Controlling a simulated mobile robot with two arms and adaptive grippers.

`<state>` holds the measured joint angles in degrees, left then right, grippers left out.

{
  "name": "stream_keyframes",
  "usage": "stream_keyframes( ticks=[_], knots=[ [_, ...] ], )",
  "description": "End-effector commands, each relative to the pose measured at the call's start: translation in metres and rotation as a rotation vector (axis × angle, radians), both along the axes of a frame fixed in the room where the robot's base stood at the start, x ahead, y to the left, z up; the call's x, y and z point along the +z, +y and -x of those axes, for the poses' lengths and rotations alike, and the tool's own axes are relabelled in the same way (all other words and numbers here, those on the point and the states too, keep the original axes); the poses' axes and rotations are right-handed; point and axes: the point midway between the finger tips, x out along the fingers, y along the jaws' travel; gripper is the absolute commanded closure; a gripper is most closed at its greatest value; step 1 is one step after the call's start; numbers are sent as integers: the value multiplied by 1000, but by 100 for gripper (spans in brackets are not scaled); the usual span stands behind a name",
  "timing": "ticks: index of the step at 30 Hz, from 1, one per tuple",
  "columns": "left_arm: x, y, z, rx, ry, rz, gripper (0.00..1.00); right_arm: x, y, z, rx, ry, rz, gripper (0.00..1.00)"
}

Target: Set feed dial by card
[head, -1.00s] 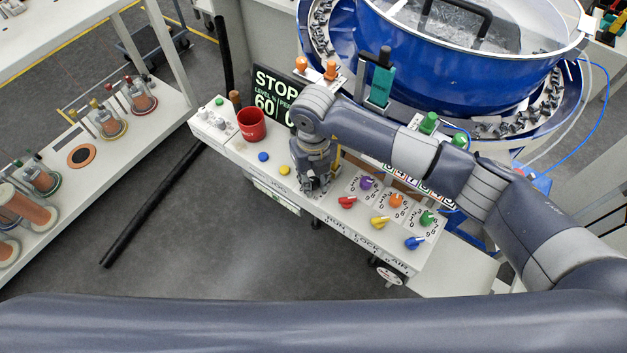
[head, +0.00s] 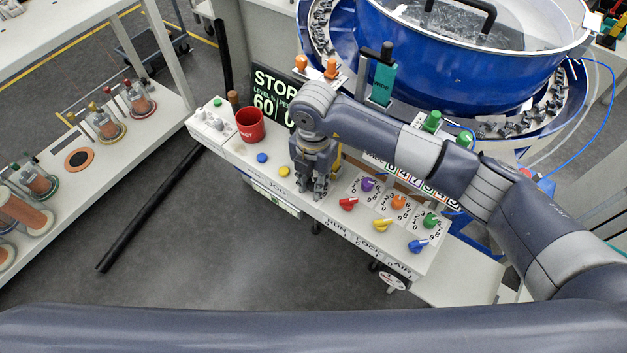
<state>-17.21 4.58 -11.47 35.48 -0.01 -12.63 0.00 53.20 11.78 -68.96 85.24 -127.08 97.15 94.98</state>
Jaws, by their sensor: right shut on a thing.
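My right gripper (head: 314,192) reaches down onto the white control panel (head: 330,213), left of the purple dial (head: 367,185). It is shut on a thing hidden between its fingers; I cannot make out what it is. An orange dial (head: 398,202) and a green dial (head: 430,220) follow to the right, each on a numbered plate. A strip of number cards (head: 424,181) stands behind the dials, partly covered by my right arm. My left gripper is not in view.
In front of the dials are a red knob (head: 348,204), a yellow knob (head: 382,224) and a blue knob (head: 417,245). A red cup (head: 250,125) stands at the panel's left. A dark STOP sign (head: 268,92) and the blue bowl (head: 455,62) are behind.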

Motion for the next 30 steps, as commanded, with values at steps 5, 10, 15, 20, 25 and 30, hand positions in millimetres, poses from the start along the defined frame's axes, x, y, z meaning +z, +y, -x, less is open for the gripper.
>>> stream_keyframes(
  ticks=[5,10,15,20,25,30],
  knots=[
    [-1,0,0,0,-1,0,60,1,0,-1,-168,-3,0,100],
    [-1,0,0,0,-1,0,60,1,0,-1,-330,-4,0,100],
    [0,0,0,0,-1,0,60,2,0,-1,-488,-2,-1,100],
    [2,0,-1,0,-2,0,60,2,0,-1,-621,-2,-1,100],
    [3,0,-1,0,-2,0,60,2,0,-1,-736,-3,-1,100],
    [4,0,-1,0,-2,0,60,2,0,-1,-815,-4,-1,100]
  ],
)
